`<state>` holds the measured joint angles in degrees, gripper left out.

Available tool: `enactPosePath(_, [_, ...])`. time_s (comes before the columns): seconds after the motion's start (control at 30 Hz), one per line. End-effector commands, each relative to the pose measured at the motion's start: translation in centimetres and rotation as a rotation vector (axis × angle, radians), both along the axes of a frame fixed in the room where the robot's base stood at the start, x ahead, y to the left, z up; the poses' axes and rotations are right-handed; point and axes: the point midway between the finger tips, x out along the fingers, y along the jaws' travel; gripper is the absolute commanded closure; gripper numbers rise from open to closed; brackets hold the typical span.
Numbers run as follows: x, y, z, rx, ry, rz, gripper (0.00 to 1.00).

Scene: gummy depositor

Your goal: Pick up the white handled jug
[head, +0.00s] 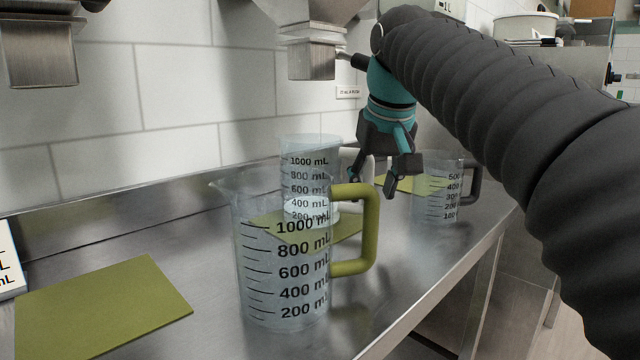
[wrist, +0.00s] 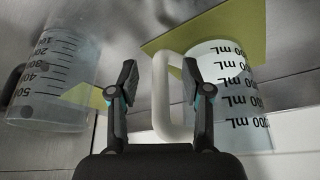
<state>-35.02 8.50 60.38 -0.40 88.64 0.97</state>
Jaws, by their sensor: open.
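The white handled jug (head: 308,150) is clear with black mL marks. It stands upright on an olive mat, partly behind the olive handled jug in the head view. Its white handle shows beside my gripper (head: 376,186), which partly hides it. In the wrist view the jug (wrist: 232,62) is at the right, and its white handle (wrist: 162,95) lies between the two fingers of my gripper (wrist: 159,78). The fingers are apart, one on each side of the handle. I cannot tell whether either finger touches it.
The olive handled jug (head: 275,285) stands in front on the steel counter. A dark handled jug (head: 435,198) stands to the right; it also shows in the wrist view (wrist: 58,85). A bare olive mat (head: 100,308) lies front left. Steel nozzles (head: 312,58) hang above.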

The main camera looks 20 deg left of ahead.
Motion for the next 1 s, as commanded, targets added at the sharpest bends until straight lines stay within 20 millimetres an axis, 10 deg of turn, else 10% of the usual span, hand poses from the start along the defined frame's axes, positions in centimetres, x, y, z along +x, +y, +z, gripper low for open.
enactPosePath(0.53, [2.1,1.4,-1.1,0.001,-0.001,0.0,0.51])
enactPosePath(0.77, [2.1,1.4,-1.1,0.0,0.0,0.0,1.0])
enactPosePath(1.0, [2.0,1.4,-1.0,0.001,-0.002,0.0,1.0])
